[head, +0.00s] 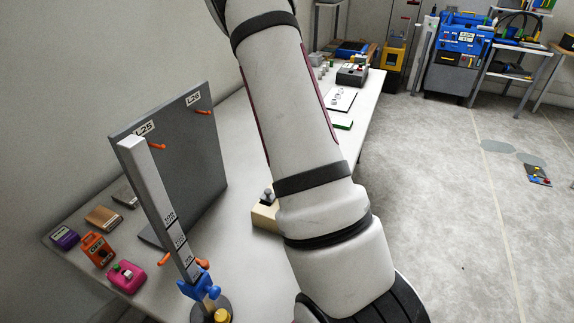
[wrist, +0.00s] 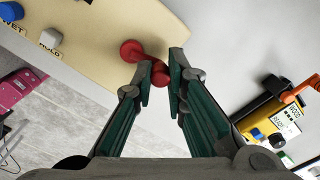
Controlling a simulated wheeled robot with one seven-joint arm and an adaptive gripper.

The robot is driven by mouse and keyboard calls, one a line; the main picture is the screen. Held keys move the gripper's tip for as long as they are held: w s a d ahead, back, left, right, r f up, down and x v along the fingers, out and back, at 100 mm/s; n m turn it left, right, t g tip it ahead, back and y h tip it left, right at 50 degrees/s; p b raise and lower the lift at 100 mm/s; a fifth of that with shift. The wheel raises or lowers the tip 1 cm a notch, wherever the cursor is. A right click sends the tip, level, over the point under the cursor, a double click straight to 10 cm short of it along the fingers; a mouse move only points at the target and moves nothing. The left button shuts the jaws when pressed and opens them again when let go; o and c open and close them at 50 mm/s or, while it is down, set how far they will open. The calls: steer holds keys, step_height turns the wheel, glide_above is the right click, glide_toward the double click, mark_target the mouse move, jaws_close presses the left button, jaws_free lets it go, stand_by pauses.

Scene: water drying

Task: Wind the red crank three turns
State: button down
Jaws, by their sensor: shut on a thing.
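The red crank (wrist: 131,50) shows in the wrist view on a beige board (wrist: 105,25). A red arm leads from its round hub down and right to a red knob. My gripper (wrist: 162,72) is shut on that knob, with one green-lined finger on each side of it. In the head view my own arm covers the middle of the picture; the crank and my gripper are hidden there.
Blue and grey knobs sit by labels on the board's left. A yellow meter (wrist: 268,122) with a lit screen lies right.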

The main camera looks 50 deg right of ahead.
steer(key=m, duration=0.2)
steer(key=s+m, duration=0.1)
steer(key=m, duration=0.3)
steer(key=shift+s+d+m, duration=0.3)
steer(key=shift+s+d, duration=0.05)
steer(key=m, duration=0.2)
steer(key=s+m, duration=0.1)
steer(key=m, duration=0.1)
steer(key=shift+s+a+p, duration=0.1)
steer(key=shift+s+p, duration=0.05)
steer(key=shift+p, duration=0.25)
steer(key=m, duration=0.2)
steer(key=s+m, duration=0.1)
steer(key=m, duration=0.1)
steer(key=shift+a, duration=0.2)
steer(key=m, duration=0.2)
steer(key=a+m+p, duration=0.1)
steer(key=m, duration=0.1)
steer(key=s+m, duration=0.1)
steer(key=m, duration=0.1)
steer(key=shift+a, duration=0.2)
steer(key=m, duration=0.2)
steer(key=a+m, duration=0.1)
steer(key=shift+s+m+p, duration=0.15)
steer(key=shift+m+p, duration=0.25)
steer(key=shift+a+m, duration=0.2)
steer(key=shift+m, duration=0.55)
steer(key=shift+a+m, duration=0.2)
steer(key=shift+m, duration=0.55)
steer(key=shift+a, duration=0.1)
